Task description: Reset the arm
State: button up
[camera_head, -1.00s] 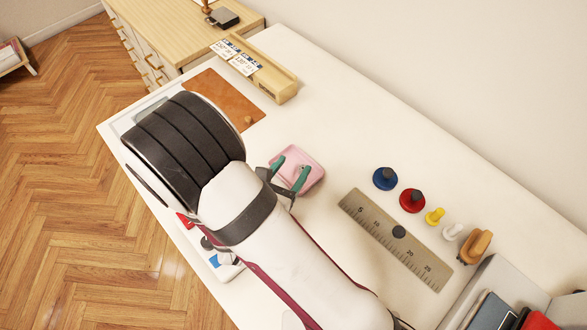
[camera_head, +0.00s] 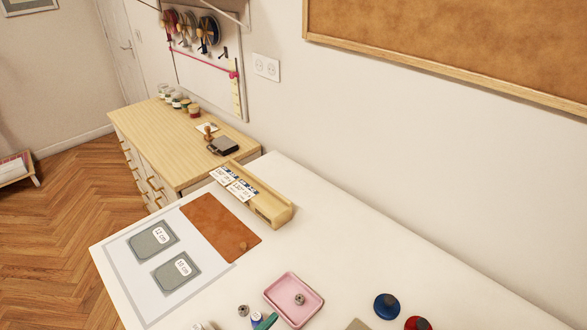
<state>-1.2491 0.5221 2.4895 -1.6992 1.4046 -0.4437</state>
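My arm and gripper do not show in the head view now. The white work table (camera_head: 345,235) is where the arm was seen a second ago. A pink tray (camera_head: 276,292) with a small metal piece (camera_head: 299,299) in it lies near the bottom edge. A small green thing (camera_head: 267,321) is beside the tray, cut off by the picture edge; I cannot tell what it is.
A mat with two grey labelled cards (camera_head: 152,241) and a brown leather piece (camera_head: 215,226) lie on the left. A wooden holder with tags (camera_head: 270,207) stands behind. Blue (camera_head: 387,306) and red (camera_head: 418,324) knobbed pieces are at bottom right. A wooden cabinet (camera_head: 170,145) adjoins.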

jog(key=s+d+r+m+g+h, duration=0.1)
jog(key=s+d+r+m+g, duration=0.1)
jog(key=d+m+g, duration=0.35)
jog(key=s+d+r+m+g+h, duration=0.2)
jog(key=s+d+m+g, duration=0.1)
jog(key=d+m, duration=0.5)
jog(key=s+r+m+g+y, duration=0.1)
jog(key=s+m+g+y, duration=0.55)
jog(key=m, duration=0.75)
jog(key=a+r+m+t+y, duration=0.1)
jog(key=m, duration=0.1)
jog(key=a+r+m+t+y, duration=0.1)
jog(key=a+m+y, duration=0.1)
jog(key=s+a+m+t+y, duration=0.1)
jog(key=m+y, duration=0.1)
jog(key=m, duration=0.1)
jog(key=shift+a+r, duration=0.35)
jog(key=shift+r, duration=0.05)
